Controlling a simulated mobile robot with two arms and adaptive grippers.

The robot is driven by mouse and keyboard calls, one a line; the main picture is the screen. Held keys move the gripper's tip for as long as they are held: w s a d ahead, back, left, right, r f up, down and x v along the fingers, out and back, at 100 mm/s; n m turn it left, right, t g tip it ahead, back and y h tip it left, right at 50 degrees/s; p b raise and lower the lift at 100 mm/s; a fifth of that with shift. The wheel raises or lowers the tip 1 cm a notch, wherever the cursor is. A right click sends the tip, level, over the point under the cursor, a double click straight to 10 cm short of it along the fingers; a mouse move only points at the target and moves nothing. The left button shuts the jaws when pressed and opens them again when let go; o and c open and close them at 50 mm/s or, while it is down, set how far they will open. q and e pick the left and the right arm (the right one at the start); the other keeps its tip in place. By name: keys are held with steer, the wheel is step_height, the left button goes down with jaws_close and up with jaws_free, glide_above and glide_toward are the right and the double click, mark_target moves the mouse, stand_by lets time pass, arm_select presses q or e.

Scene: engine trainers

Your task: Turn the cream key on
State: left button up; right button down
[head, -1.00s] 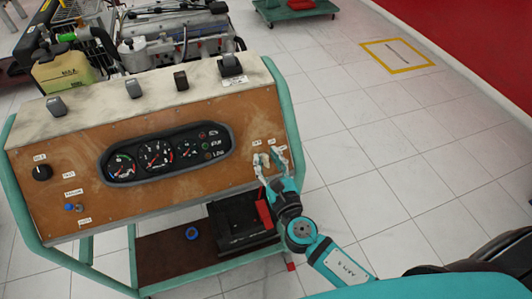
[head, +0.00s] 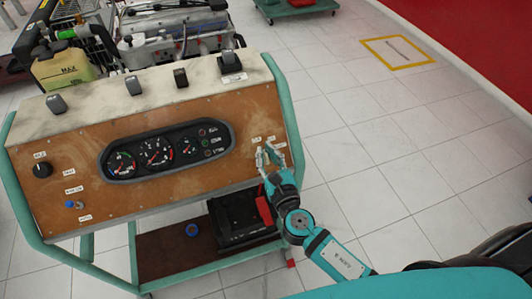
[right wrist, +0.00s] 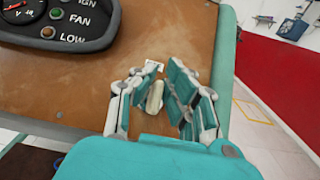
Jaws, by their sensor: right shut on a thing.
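The cream key (right wrist: 155,97) sits on the brown instrument panel (head: 165,195), near its right end. In the right wrist view it stands out from the panel between my finger pads and looks slightly tilted. My right gripper (head: 269,156) is at the panel and shut on the key; it also shows in the right wrist view (right wrist: 160,88). In the head view the fingers hide most of the key. My left gripper is in neither view.
A gauge cluster (head: 167,152) is left of my gripper. A black knob (head: 42,171) and a blue switch (head: 70,204) are at the panel's left. A teal frame tube (head: 284,112) runs close along the right edge. Open tiled floor (head: 370,160) lies beyond it.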

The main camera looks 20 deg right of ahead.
steer(key=shift+f+m+h, duration=0.1)
steer(key=shift+m+h, duration=0.2)
steer(key=shift+m, duration=0.1)
steer(key=m+h+b, duration=0.1)
steer(key=m+h, duration=0.2)
steer(key=m, duration=0.1)
steer(key=shift+d+m+g, duration=0.1)
steer(key=shift+m+g, duration=0.3)
steer(key=shift+d+m+g+h, duration=0.1)
steer(key=shift+m+g+h, duration=0.35)
steer(key=shift+m+h, duration=0.6)
steer(key=shift+d+m+g+h, duration=0.1)
steer(key=shift+m+g+h, duration=0.5)
steer(key=shift+m, duration=0.75)
steer(key=shift+s+m+h, duration=0.1)
steer(key=shift+m+h, duration=0.15)
steer(key=shift+m, duration=0.05)
steer(key=c, duration=1.4)
jaws_free()
steer(key=v, duration=1.2)
steer(key=shift+d+f, duration=0.1)
